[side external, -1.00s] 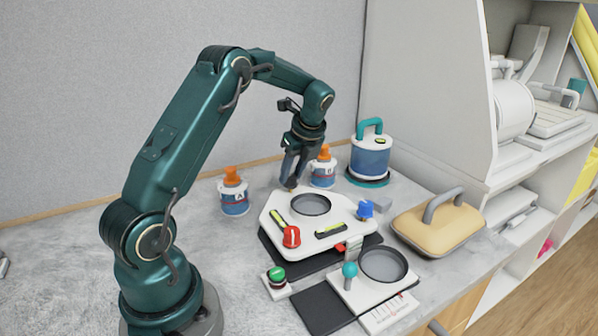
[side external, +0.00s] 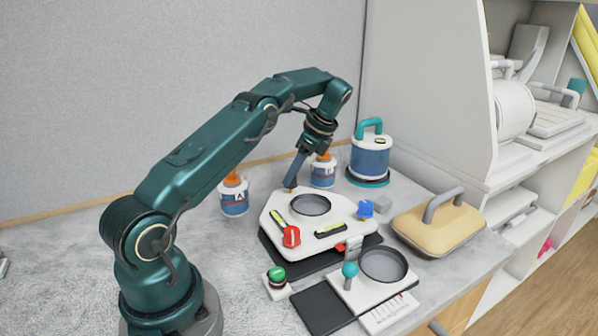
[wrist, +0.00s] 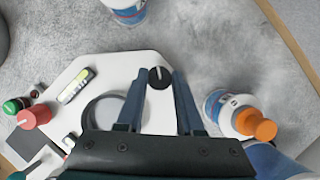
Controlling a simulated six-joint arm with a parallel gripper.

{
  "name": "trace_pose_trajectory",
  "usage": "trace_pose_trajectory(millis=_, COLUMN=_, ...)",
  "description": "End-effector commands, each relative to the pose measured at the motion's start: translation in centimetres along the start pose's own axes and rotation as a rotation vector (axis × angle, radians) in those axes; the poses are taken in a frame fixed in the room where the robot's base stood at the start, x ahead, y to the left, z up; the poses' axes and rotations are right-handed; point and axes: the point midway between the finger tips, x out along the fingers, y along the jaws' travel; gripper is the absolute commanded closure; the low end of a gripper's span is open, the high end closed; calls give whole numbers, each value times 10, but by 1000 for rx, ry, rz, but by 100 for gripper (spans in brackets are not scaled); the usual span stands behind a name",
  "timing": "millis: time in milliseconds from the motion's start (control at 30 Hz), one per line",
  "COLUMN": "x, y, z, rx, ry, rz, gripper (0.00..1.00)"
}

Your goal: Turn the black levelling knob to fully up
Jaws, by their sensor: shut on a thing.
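The black levelling knob (wrist: 160,77) stands at a corner of the white three-cornered plate (wrist: 125,66). Its white pointer line points roughly to the top of the wrist view. My gripper (wrist: 158,80) has its two blue fingers on either side of the knob and is shut on it. In the side view my gripper (side external: 290,187) reaches down to the plate's back corner, leaning with its wrist up to the right. There the knob is mostly hidden by the fingertips.
The plate carries a red knob (side external: 291,236), a blue knob (side external: 365,209), two bubble levels and a round recess (side external: 310,204). Orange-capped bottle A (side external: 234,198) and bottle B (side external: 323,172) stand close to my gripper. A green button (side external: 277,275) sits in front.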

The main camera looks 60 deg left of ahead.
Motion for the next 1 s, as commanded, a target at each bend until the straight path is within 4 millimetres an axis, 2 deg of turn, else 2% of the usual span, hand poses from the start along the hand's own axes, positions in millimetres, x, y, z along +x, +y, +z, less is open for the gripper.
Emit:
trace_pose_trajectory(millis=700, x=0, y=2, z=-2, rx=-33, ry=2, rz=28, gripper=100)
trace_pose_trajectory(millis=733, x=0, y=2, z=-2, rx=-33, ry=2, rz=28, gripper=60)
trace_pose_trajectory(millis=800, x=0, y=2, z=-2, rx=-33, ry=2, rz=27, gripper=34)
trace_pose_trajectory(millis=1000, x=0, y=1, z=-1, rx=-35, ry=1, rz=23, gripper=34)
